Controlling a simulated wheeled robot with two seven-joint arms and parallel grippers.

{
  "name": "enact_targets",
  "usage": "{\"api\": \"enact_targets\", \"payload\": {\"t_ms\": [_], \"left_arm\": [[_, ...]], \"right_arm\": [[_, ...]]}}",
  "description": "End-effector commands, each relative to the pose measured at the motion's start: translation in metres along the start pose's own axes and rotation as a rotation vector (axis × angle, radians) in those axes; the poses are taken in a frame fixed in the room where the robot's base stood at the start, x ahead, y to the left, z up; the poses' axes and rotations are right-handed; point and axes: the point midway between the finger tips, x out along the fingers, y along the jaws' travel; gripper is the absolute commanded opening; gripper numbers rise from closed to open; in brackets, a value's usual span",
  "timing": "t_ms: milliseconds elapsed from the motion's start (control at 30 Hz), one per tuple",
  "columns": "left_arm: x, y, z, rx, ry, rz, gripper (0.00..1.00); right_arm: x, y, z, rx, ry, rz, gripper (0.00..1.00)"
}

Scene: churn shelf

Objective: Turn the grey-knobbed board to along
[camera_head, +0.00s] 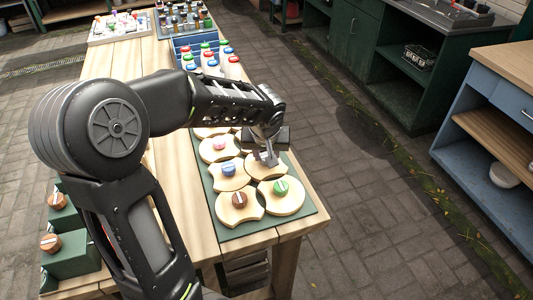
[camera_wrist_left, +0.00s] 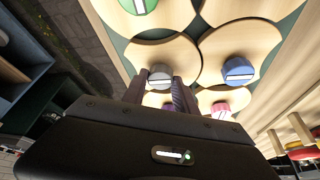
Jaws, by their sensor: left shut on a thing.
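The grey-knobbed board (camera_head: 259,174) is a pale wooden piece on the green base (camera_head: 226,231), among other knobbed boards. It also shows in the left wrist view (camera_wrist_left: 150,51). Its grey knob (camera_wrist_left: 160,74) sits between the fingers of my left gripper (camera_wrist_left: 160,88), which is shut on it. In the head view my left gripper (camera_head: 267,160) points down over this board and hides most of the knob. The knob has a pale stripe, partly visible in the wrist view. My right gripper is in neither view.
Boards with blue (camera_head: 229,169), green (camera_head: 280,187), brown (camera_head: 239,200) and pink (camera_head: 219,143) knobs lie close around. A blue crate (camera_head: 182,44) with coloured tops stands farther back. Green blocks with brown knobs (camera_head: 72,240) are at the table's left.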

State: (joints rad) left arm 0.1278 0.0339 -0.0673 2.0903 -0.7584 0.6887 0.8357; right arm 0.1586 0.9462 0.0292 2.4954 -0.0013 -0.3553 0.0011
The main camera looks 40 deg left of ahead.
Motion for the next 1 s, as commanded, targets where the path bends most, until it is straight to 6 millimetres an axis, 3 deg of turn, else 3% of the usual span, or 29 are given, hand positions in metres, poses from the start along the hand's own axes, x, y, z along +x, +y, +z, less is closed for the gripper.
{"api": "enact_targets", "payload": {"t_ms": [367,1000], "left_arm": [[-0.0003,0.0004,-0.0002,0.000,0.001,0.001,0.00],[-0.0018,-0.0010,-0.0012,0.123,0.001,0.053,0.00]], "right_arm": [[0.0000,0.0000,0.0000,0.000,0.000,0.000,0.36],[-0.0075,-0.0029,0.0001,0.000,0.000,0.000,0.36]]}}
